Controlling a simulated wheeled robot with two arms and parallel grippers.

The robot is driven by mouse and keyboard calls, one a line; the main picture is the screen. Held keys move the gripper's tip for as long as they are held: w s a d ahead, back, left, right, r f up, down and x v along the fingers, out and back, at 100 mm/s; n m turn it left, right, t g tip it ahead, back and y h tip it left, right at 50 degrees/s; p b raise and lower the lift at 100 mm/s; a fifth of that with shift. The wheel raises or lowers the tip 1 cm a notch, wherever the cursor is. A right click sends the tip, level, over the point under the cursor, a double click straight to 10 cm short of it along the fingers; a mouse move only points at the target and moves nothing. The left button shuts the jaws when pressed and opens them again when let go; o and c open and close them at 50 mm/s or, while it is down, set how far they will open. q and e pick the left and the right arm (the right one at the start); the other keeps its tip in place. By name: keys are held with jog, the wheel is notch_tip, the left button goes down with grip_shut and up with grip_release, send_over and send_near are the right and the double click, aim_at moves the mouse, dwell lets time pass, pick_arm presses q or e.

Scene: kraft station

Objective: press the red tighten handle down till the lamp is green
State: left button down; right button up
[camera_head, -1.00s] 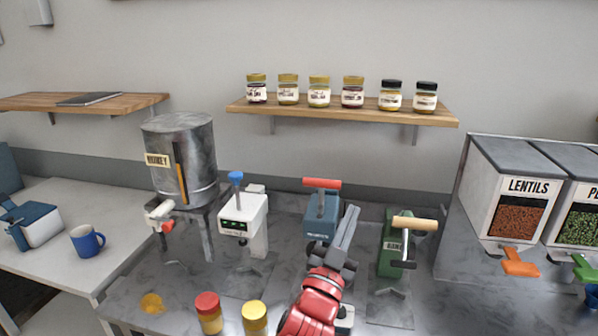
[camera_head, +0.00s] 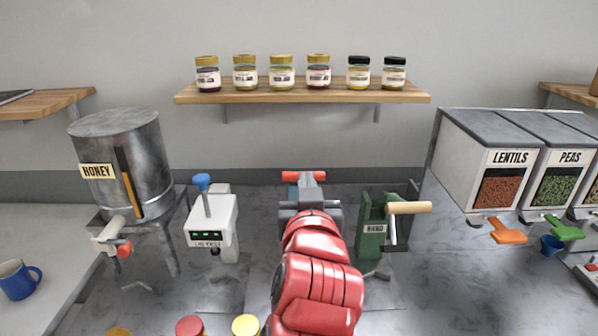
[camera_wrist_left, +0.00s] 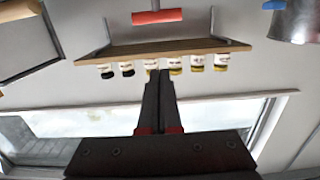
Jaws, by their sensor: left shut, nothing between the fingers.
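The red tighten handle (camera_head: 291,176) is a horizontal bar behind my left gripper in the head view. It also shows near the top edge of the wrist view (camera_wrist_left: 157,16), apart from my fingertips there. My left gripper (camera_head: 311,180) is shut and empty, its fingers pointing away from the head camera across the middle of the bar. The closed fingers also show in the wrist view (camera_wrist_left: 158,75). I cannot tell whether they touch the bar from above. My red arm hides the handle's blue machine, and its lamp is not visible. My right gripper is not in view.
A white machine with a blue knob (camera_head: 212,220) stands left, and a green hand-cranked machine (camera_head: 372,225) stands close on the right. A honey tank (camera_head: 145,190) is farther left. Lentil and pea bins (camera_head: 500,185) are at the right. A jar shelf (camera_head: 300,97) hangs above.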

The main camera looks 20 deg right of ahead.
pick_arm(q)
jog(key=w+d+f+p, duration=0.3)
jog(key=w+p, duration=0.3)
jog(key=w, duration=0.4)
jog(key=shift+w+f, duration=0.2)
jog(key=shift+f, duration=0.5)
jog(key=shift+f, duration=0.1)
